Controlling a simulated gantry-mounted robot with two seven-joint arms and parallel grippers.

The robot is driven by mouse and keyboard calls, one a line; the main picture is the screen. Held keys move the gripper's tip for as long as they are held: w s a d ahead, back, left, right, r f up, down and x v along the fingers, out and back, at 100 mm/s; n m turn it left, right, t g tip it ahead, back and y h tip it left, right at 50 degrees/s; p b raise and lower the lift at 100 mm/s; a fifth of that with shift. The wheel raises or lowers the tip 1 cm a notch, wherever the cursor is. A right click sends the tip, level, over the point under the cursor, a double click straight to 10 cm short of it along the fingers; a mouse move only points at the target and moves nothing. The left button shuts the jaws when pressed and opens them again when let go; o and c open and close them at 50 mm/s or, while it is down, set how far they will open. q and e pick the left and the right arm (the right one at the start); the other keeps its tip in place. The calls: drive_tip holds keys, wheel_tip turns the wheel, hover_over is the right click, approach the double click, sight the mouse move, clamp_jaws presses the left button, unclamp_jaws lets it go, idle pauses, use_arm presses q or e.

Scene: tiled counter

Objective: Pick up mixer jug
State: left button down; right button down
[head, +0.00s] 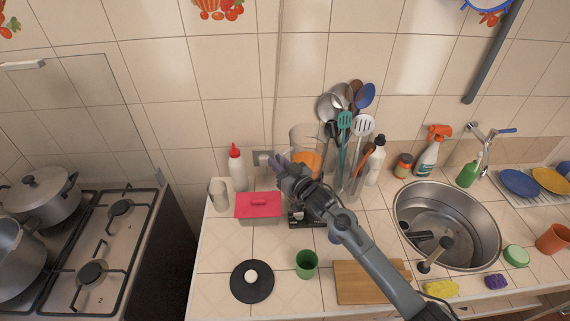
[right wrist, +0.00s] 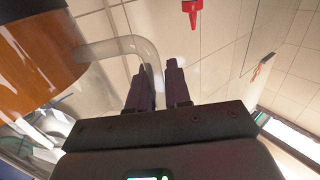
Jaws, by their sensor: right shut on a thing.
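The mixer jug (head: 306,140) is a clear jug with orange contents. It stands upright over the dark mixer base (head: 303,219) near the back wall. My right gripper (head: 279,167) reaches across from the lower right to the jug's left side. In the right wrist view the jug (right wrist: 35,50) fills the upper left, and its clear curved handle (right wrist: 122,46) passes between the fingers of my right gripper (right wrist: 159,82), which are shut on it. My arm and hand hide much of the lower jug and base. My left gripper is not in view.
A red-lidded box (head: 258,205), a white bottle with red cap (head: 237,168) and a white cup (head: 218,195) stand left of the jug. A utensil holder (head: 352,180) stands close on its right. A green cup (head: 306,263), dark lid (head: 252,282) and cutting board (head: 362,283) lie in front.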

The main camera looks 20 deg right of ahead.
sight(283, 156)
drive_tip(key=shift+r, duration=0.75)
drive_tip(key=r, duration=0.3)
drive_tip(key=shift+s+d+b, duration=0.1)
drive_tip(key=shift+s+b, duration=0.1)
drive_tip(key=shift+b, duration=0.15)
drive_tip(key=s+d+r, duration=0.4)
drive_tip(key=s+r, duration=0.2)
drive_tip(key=s, duration=0.4)
drive_tip(key=shift+s+r+b, duration=0.3)
drive_tip(key=shift+r+b, duration=0.05)
